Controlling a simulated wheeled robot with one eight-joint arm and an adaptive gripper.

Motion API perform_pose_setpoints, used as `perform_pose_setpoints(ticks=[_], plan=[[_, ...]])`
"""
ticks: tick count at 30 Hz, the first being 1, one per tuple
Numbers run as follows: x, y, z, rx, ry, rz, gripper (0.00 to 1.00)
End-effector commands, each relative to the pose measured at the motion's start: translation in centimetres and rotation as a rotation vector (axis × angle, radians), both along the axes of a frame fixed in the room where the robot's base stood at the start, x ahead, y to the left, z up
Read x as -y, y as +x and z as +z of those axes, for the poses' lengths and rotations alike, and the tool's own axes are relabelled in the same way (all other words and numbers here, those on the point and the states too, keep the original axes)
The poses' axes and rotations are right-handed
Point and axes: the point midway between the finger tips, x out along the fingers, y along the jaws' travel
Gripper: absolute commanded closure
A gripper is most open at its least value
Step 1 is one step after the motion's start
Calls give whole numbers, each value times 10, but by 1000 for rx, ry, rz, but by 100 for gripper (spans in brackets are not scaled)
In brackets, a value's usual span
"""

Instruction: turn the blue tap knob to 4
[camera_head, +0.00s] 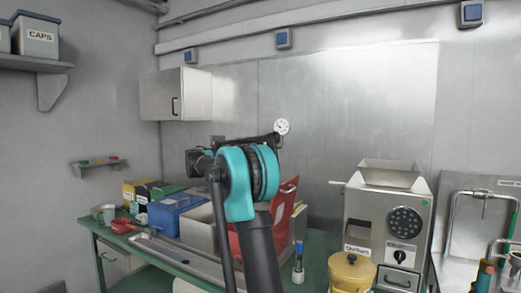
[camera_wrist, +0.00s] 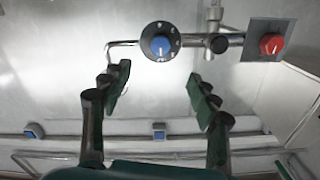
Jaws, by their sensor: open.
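The blue tap knob (camera_wrist: 160,45) shows in the wrist view on a round black dial (camera_wrist: 146,34) with pale marks around it. The marks are too small to read surely. My gripper (camera_wrist: 161,88) is open and empty in the wrist view, its two dark green fingers spread wide below the knob in the picture. The knob lies between the lines of the fingers, beyond their tips, with no contact seen. In the head view, the knob does not show and my teal arm covers the middle of the scene.
A red knob (camera_wrist: 271,44) on a square plate and a metal pipe (camera_wrist: 225,40) are right of the dial. In the head view, the grinder (camera_head: 385,225) stands right of my arm. A blue box (camera_head: 178,212) and a red item (camera_head: 286,205) crowd the bench.

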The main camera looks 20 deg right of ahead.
Motion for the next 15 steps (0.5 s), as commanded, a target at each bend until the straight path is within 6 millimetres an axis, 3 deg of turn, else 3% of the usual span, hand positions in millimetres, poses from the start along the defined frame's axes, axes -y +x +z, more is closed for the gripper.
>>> perform_pose_setpoints(ticks=[5,15], plan=[[9,10,4,14,-4,1,39],[59,48,3,13,-3,-1,39]])
